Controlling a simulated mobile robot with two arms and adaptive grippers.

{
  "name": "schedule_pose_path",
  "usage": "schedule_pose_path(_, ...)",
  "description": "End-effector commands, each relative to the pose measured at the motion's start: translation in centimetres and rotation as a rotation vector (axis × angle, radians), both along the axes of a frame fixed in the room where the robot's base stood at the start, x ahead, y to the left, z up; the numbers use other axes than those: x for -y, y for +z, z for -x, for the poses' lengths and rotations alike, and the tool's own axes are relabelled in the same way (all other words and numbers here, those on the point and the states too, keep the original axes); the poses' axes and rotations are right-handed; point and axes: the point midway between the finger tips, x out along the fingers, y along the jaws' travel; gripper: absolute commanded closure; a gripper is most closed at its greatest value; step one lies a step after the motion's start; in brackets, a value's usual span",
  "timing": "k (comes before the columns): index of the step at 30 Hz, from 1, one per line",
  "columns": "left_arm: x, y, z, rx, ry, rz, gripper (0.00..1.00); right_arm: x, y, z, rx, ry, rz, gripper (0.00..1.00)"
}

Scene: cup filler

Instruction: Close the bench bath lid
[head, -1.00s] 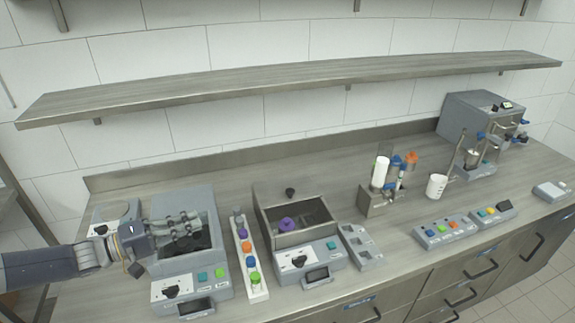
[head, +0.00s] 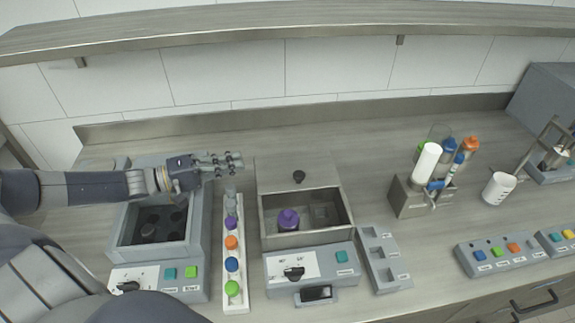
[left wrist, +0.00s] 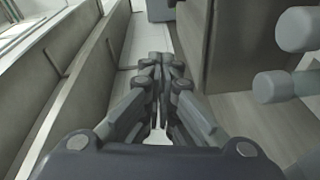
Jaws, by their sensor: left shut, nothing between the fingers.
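The steel-walled bench bath (head: 264,219) stands in the middle of the head view, with its top open at the front. Its flat lid (head: 275,172) with a black knob (head: 298,177) sits over the rear part, behind the opening. A purple-capped item (head: 288,220) stands inside the bath. My left gripper (head: 238,162) is shut and empty, left of the lid and apart from the knob. In the left wrist view its fingers (left wrist: 162,70) are together, beside a dark box-like wall (left wrist: 240,45). My right gripper is not in view.
A grey device (head: 121,235) with an open dark well stands at left, partly hidden by my arm. A white rack (head: 243,290) of coloured caps stands between it and the bath. A grey slotted holder (head: 370,245) is right of the bath. A shelf (head: 250,30) hangs above.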

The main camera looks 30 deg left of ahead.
Motion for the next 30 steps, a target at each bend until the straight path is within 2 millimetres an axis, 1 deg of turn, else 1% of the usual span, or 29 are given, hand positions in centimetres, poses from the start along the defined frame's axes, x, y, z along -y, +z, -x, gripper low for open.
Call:
schedule_pose_path(1,0.0,-0.8,0.0,0.0,0.0,0.0,1.0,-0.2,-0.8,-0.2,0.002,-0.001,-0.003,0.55)
schedule_pose_path(3,0.0,-1.2,0.0,0.0,0.0,0.0,1.0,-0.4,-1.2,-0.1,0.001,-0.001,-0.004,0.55)
schedule_pose_path(7,0.1,-1.3,-0.2,0.001,0.001,0.001,1.0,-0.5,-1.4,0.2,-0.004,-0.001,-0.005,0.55)
schedule_pose_path(11,0.8,-1.2,-1.0,0.004,0.0,0.003,1.0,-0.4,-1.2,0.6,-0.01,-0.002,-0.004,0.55)
schedule_pose_path(18,3.1,-1.1,-3.7,0.005,0.0,0.005,1.0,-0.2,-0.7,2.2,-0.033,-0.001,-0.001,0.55)
schedule_pose_path(20,3.6,-1.1,-4.4,0.005,0.001,0.004,1.0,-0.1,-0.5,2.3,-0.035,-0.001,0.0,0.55)
schedule_pose_path(23,4.6,-1.2,-5.6,0.004,0.0,0.003,1.0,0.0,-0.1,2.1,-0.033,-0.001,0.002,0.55)
schedule_pose_path(29,6.6,-1.3,-7.9,0.004,0.0,0.003,1.0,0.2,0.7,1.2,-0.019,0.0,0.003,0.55)
schedule_pose_path(30,7.1,-1.4,-7.5,-0.003,-0.002,0.003,1.0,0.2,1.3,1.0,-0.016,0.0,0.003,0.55)
